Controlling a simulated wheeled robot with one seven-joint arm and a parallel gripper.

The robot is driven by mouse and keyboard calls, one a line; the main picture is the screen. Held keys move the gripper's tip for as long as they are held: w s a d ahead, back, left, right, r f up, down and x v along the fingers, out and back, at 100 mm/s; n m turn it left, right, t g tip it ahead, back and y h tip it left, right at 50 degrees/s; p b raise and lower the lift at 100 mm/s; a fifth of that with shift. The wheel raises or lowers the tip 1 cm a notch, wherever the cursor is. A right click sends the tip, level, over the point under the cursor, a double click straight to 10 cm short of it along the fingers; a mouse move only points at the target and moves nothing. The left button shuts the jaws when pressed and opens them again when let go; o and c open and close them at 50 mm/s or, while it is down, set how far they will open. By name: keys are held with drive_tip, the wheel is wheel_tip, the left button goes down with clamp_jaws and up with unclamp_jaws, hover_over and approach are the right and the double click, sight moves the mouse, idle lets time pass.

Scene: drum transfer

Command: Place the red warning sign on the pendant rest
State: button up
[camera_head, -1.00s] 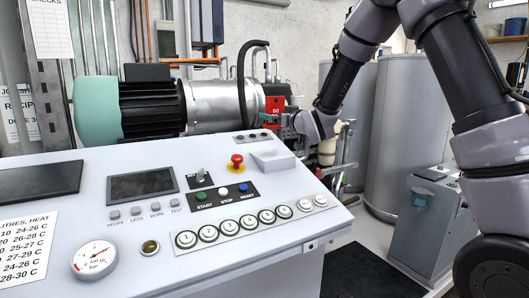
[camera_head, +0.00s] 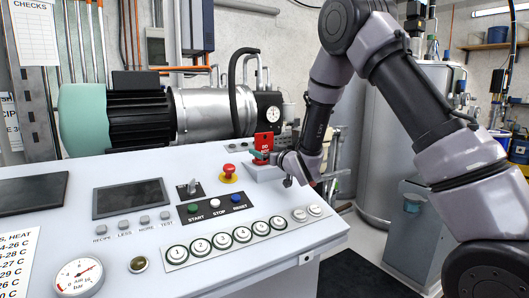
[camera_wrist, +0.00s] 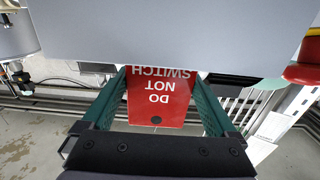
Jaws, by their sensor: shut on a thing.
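The red warning sign (camera_head: 264,142) is upright just above or at the pale pendant rest (camera_head: 262,174), a raised block on the console's back right. I cannot tell whether its lower edge touches the rest. In the wrist view the sign (camera_wrist: 158,97) shows upside-down white letters, "DO NOT SWITCH". My gripper (camera_head: 262,156) is shut on the sign. In the wrist view the green fingers of my gripper (camera_wrist: 160,84) stand on either side of it. The part of the sign beyond the pale surface at the top of that view is hidden.
A red emergency button (camera_head: 229,171) stands left of the rest, with a selector switch (camera_head: 190,187) further left. The console (camera_head: 110,262) carries rows of buttons. Behind it are a motor (camera_head: 140,115) and a pressure gauge (camera_head: 272,115). A grey cabinet (camera_head: 405,240) stands right.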

drive_tip(key=o, duration=1)
drive_tip(key=shift+f, duration=0.1)
